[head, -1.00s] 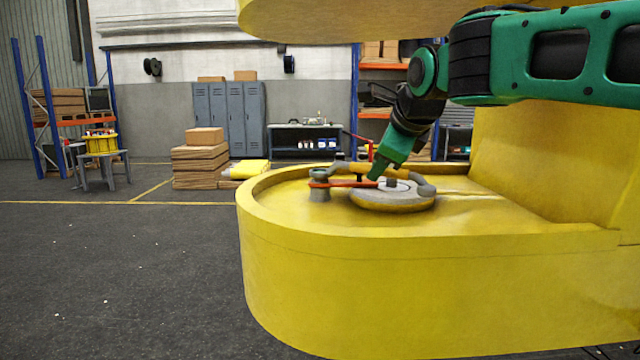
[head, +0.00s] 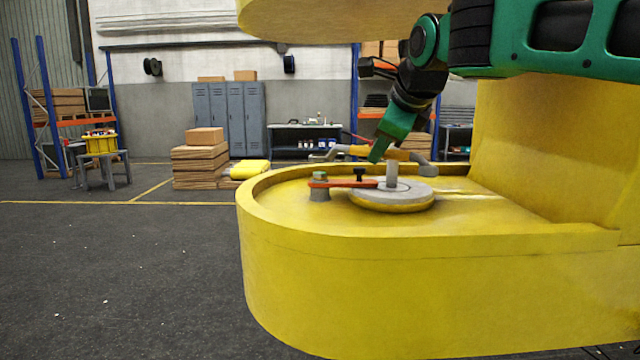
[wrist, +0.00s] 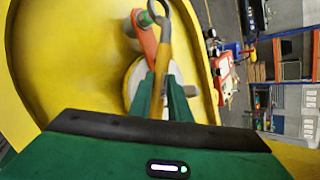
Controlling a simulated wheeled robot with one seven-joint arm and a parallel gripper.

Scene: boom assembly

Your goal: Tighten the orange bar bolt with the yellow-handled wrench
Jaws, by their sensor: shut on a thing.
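My gripper (head: 377,156) is shut on the yellow-handled wrench (head: 402,154) and holds it above the round disc. The wrench's grey ends stick out to the left and right of the fingers. The orange bar (head: 346,184) lies low over the disc. A bolt (head: 319,181) stands at its left end. In the wrist view the handle (wrist: 157,95) is between the two green fingers (wrist: 161,92). The ring end (wrist: 158,12) appears beside and partly over the bolt (wrist: 145,17) and orange bar (wrist: 145,36); in the head view it is above them, apart.
The yellow boom part (head: 420,280) has a raised rim around the disc (head: 392,203). A yellow wall rises at right and another yellow part (head: 330,20) overhangs. Boxes and lockers are far behind.

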